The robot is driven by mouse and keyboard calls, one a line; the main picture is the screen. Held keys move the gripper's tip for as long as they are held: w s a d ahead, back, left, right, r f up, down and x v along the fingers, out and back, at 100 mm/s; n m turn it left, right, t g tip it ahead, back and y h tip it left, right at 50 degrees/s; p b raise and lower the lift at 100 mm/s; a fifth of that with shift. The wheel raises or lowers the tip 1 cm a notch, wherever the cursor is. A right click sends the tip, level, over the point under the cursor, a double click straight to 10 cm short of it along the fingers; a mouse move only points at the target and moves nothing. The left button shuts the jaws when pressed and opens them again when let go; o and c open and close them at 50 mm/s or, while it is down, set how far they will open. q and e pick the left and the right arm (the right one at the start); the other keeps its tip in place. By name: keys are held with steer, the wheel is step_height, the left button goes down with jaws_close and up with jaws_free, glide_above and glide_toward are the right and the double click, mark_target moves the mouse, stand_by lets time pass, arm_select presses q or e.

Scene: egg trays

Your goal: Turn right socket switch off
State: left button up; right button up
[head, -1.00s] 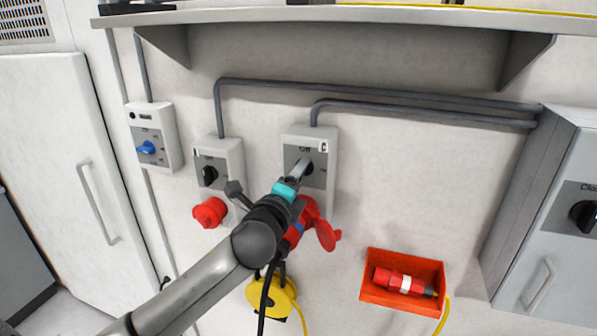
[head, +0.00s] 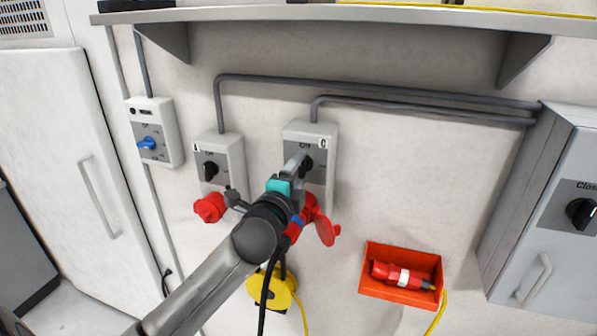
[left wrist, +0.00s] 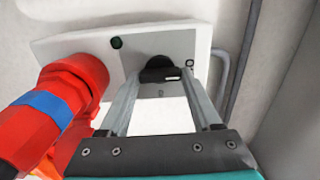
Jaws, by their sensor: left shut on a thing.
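The right socket box (head: 323,133) is a light grey wall unit with a grey switch panel, labelled "Off" at the top. Its black switch knob (head: 307,166) also shows in the left wrist view (left wrist: 160,73), with a white mark on it. My left gripper (head: 301,163) is shut on this knob, one finger at each side in the left wrist view (left wrist: 160,82). The gripper and arm hide the lower part of the box in the head view. A red plug (left wrist: 50,112) with a blue band sits in the socket below. My right gripper is not in view.
The left socket box (head: 232,150), with a black knob and red socket cap, is close by. A blue-switch box (head: 170,115) is farther left. A shelf (head: 400,18) overhangs. A red holder (head: 372,290) and grey cabinet (head: 530,210) stand to the right.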

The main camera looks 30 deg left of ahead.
arm_select(q)
steer(key=o, duration=1.4)
steer(key=shift+v, duration=7.6)
steer(key=shift+a, duration=0.1)
